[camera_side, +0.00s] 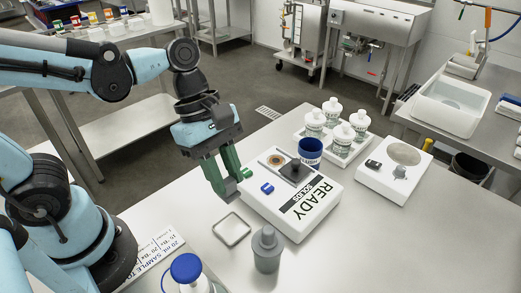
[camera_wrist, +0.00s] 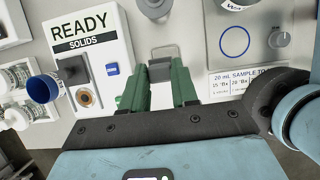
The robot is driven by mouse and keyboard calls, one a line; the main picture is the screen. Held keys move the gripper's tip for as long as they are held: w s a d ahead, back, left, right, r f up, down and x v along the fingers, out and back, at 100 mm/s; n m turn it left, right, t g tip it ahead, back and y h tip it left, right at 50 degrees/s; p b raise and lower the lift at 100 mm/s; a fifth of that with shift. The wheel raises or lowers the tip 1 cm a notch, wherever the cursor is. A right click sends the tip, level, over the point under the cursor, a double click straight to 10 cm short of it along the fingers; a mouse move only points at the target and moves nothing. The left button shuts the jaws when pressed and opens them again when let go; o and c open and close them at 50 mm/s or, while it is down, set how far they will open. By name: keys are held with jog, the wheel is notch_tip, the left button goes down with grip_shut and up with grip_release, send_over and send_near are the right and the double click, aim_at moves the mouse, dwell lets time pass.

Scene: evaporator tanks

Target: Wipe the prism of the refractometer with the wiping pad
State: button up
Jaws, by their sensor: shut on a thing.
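My gripper (camera_side: 228,183) has green fingers and hangs above the table, left of the refractometer (camera_side: 311,228). In the wrist view my gripper (camera_wrist: 160,90) is shut on a dark grey block, which looks like the wiping pad (camera_wrist: 161,69). In the side view the fingers mostly hide the pad. The refractometer is a white box marked READY SOLIDS, also in the wrist view (camera_wrist: 112,62). Its round prism (camera_side: 275,160) sits in a tan ring beside a raised black cover (camera_side: 294,171). The prism also shows uncovered in the wrist view (camera_wrist: 84,98). The pad is apart from it.
A shallow square tray (camera_side: 217,232) looks empty. A grey lidded container (camera_side: 267,252) and a blue-capped bottle (camera_side: 186,268) stand in front. A blue cup (camera_side: 310,148) stands behind the refractometer, near several white-capped jars (camera_side: 332,108). A white instrument (camera_side: 382,185) stands to the right.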

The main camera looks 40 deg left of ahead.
jog(key=w+a+r, duration=0.1)
jog(key=w+a, duration=0.1)
jog(key=w, duration=0.6)
jog(key=w+a+r, duration=0.1)
jog(key=w+a, duration=0.1)
jog(key=w, duration=0.6)
